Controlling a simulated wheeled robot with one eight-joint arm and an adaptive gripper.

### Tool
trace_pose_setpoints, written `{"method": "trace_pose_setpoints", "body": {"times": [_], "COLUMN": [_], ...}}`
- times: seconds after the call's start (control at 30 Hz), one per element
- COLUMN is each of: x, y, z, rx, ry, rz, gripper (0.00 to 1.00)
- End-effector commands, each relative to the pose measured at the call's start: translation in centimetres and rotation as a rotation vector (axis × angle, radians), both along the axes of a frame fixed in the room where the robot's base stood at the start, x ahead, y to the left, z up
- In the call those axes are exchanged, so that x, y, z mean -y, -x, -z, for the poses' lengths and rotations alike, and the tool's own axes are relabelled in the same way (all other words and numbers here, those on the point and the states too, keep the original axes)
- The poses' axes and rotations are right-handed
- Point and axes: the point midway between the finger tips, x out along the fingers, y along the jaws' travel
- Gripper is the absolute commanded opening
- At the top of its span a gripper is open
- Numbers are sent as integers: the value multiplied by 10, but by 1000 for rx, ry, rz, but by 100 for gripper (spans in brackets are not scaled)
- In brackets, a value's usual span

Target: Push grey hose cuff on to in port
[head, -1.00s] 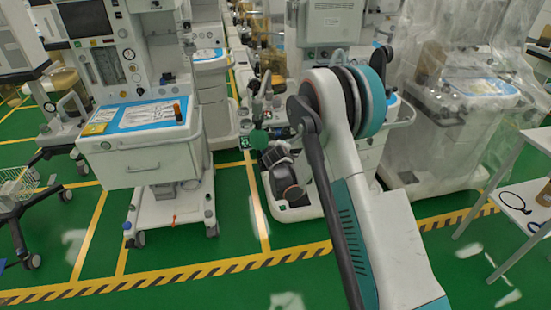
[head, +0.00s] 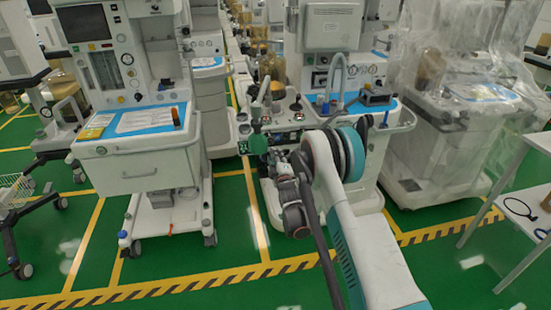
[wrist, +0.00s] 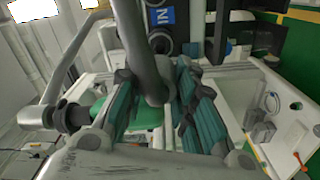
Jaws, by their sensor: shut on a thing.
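The grey hose (wrist: 140,45) runs down from the top of the wrist view to between the teal fingers of my gripper (wrist: 154,84). My gripper is shut on its lower end, where the grey cuff (wrist: 155,92) is; the fingers partly hide it. The blue label of the in port (wrist: 160,15) reads IN, upside down, just beyond the hose. A dark round fitting (wrist: 160,40) lies under the label, partly behind the hose. I cannot tell whether the cuff touches the port. In the head view my gripper (head: 279,160) is small at the front of the middle cart, its fingers unclear.
The middle cart has a pale arched hose (head: 338,75) on top. Another cart (head: 140,160) stands to the left, a plastic-covered one (head: 450,125) to the right.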

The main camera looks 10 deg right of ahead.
Motion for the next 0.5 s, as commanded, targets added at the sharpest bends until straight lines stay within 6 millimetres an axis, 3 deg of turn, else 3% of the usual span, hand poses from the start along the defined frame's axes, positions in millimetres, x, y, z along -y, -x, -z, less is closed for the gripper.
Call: {"method": "trace_pose_setpoints", "body": {"times": [0.2,0.5], "x": [1,1], "y": [0,-27], "z": [0,1], "rx": [-3,-3], "ry": [-5,-5], "rz": [1,1], "gripper": [5,5]}}
